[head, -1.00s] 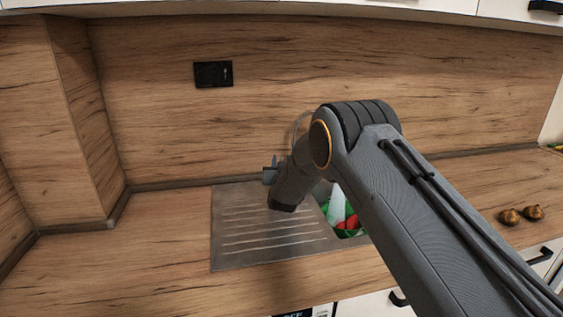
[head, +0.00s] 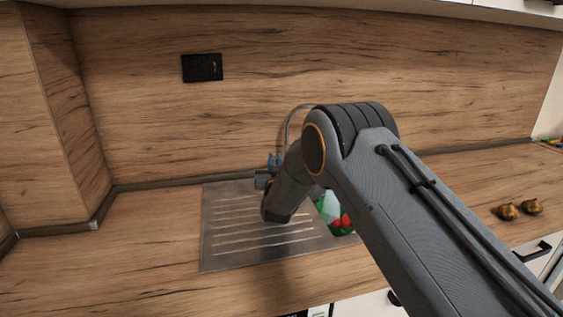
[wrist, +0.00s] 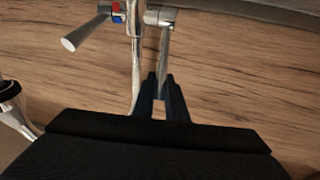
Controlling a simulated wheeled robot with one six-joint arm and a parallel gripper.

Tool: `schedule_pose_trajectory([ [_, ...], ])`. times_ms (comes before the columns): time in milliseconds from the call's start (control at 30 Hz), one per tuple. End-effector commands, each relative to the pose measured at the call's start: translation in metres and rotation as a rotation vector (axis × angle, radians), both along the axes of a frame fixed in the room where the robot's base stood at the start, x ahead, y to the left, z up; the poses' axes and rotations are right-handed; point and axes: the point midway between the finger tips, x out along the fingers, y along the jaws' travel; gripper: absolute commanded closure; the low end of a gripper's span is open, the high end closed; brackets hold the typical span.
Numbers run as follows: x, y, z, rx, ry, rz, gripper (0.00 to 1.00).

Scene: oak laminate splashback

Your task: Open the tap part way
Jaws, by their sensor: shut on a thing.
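The chrome tap (wrist: 136,40) stands upright in the wrist view, with a red and blue mark near its top. One lever (wrist: 85,30) sticks out to the left and down. A second lever (wrist: 164,55) on the right hangs down to my gripper (wrist: 161,86). The dark fingers are shut on that right lever's lower end. In the head view the tap's thin curved spout (head: 288,125) shows behind my arm. My gripper (head: 267,173) is above the back of the drainer. My arm hides most of the tap there.
The ribbed metal drainer (head: 222,245) lies bare below my gripper. Green, red and white items (head: 335,213) show in the sink basin, partly behind my arm. Two brown bulbs (head: 520,210) lie on the right counter. A black socket (head: 202,67) is on the splashback.

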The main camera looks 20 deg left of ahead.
Motion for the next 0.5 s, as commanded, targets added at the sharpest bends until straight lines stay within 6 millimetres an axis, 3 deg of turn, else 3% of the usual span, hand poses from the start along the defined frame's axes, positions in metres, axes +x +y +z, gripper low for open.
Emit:
schedule_pose_trajectory([
  [133, -0.0002, 0.0000, -0.0001, 0.000, 0.001, 0.000, 1.00],
  [167, -0.0002, 0.0000, -0.0001, 0.000, 0.001, 0.000, 0.85],
  [267, -0.0002, 0.0000, -0.0001, -0.001, 0.002, 0.000, 0.69],
  [500, 0.0007, -0.0010, 0.0000, 0.000, 0.001, -0.002, 0.69],
])
